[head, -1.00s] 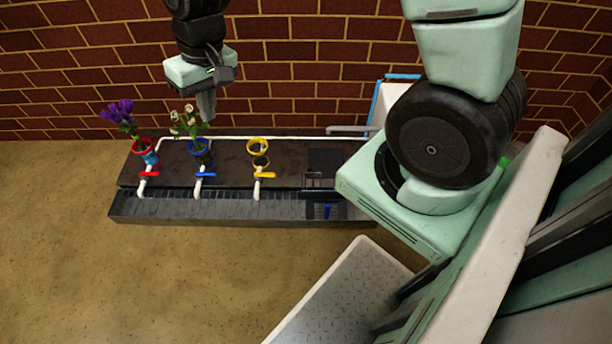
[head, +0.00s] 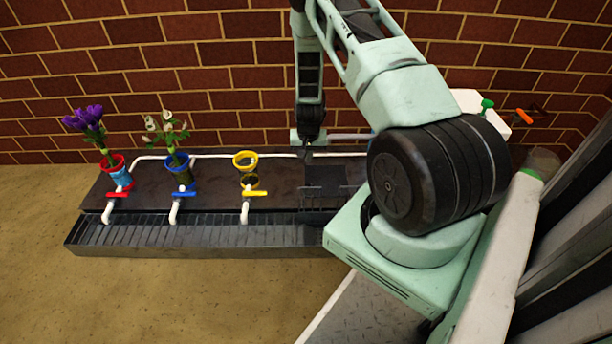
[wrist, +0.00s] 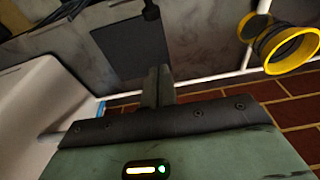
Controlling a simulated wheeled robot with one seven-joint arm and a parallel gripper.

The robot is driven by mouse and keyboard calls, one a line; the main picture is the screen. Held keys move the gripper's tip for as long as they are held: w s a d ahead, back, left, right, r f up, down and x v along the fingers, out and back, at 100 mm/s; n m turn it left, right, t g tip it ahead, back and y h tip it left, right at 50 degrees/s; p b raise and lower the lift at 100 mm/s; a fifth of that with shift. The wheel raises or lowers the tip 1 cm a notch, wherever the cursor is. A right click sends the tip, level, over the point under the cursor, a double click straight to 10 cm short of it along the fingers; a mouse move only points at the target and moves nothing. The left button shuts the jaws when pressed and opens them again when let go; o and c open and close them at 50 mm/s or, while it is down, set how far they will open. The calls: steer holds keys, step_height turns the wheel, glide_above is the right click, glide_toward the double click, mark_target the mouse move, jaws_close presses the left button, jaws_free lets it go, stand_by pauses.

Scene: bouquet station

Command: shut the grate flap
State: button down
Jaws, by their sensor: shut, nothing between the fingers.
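The grate (head: 190,234) is a dark slatted trough along the front of the station. At its right part, a thin dark framed piece (head: 318,190) stands near the rear edge and looks like the grate flap. My arm partly hides this area, and I cannot tell the flap's angle. My gripper (head: 308,151) is shut and empty, pointing down over the back of the dark counter, behind the flap area. In the wrist view the closed fingers (wrist: 157,86) point toward a dark square panel (wrist: 130,47) on the counter, with no visible contact.
Red (head: 120,178), blue (head: 180,172) and yellow (head: 246,160) rings with matching taps stand on the counter (head: 215,198) to the left. Purple and white flowers stand in the red and blue ones. A white pipe runs behind, before the brick wall. A white basin (wrist: 35,115) shows in the wrist view.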

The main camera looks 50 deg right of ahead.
steer(key=f+b, duration=0.1)
steer(key=f, duration=0.2)
steer(key=f+b, duration=0.2)
steer(key=f, duration=0.1)
steer(key=w+d+f+b, duration=0.1)
steer(key=f+b, duration=0.1)
steer(key=f, duration=0.2)
steer(key=shift+d, duration=0.1)
steer(key=shift+s+a+r+b, duration=0.25)
steer(key=shift+s+a, duration=0.15)
steer(key=shift+a, duration=0.1)
steer(key=shift+s+a+r+b, duration=0.2)
steer(key=shift+s+a, duration=0.15)
steer(key=shift+a, duration=0.15)
steer(key=shift+s+a+r, duration=0.2)
steer(key=shift+s+a, duration=0.25)
steer(key=shift+a, duration=0.05)
steer(key=shift+a, duration=0.1)
